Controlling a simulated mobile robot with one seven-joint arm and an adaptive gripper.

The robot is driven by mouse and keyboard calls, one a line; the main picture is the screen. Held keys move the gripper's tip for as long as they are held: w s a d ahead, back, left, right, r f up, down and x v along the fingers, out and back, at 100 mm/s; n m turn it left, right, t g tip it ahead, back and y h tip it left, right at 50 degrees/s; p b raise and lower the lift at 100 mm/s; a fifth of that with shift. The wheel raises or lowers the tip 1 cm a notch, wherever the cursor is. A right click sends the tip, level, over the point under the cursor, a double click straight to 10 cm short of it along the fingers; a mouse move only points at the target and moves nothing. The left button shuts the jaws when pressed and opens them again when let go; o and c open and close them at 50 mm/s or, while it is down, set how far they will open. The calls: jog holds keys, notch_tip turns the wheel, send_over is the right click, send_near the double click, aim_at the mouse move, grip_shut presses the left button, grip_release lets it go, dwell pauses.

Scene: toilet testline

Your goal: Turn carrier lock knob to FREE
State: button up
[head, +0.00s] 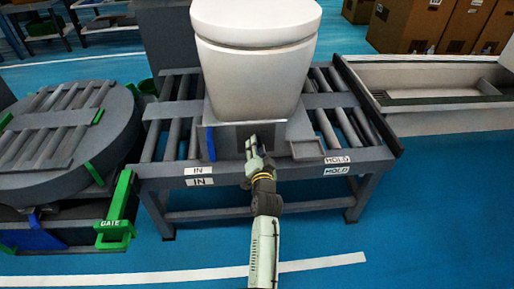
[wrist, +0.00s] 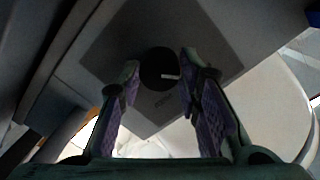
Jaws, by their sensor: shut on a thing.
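The carrier lock knob (wrist: 158,66) shows in the wrist view as a round black knob with a short white mark pointing to the right of the picture. It sits on a dark square plate (wrist: 112,60) on the grey carrier (head: 227,141). Small lettering below the knob is too dim to read. My gripper (head: 252,143) reaches the carrier's front face in the head view. In the wrist view its two purple-padded fingers (wrist: 160,72) stand on either side of the knob and are shut on it. In the head view the knob is hidden by my gripper.
A white toilet (head: 255,65) stands on the carrier, on a roller table (head: 180,120) with IN and HOLD labels. A blue tab (head: 210,144) is left of my gripper. A green GATE handle (head: 118,210) and round turntable (head: 65,130) are at left. Blue floor in front is clear.

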jog(key=o, duration=1.1)
jog(key=shift+o, duration=0.2)
jog(key=shift+s, duration=0.15)
jog(key=s, duration=0.7)
jog(key=shift+d+r, duration=0.25)
jog(key=shift+d, duration=0.1)
jog(key=shift+s, duration=0.1)
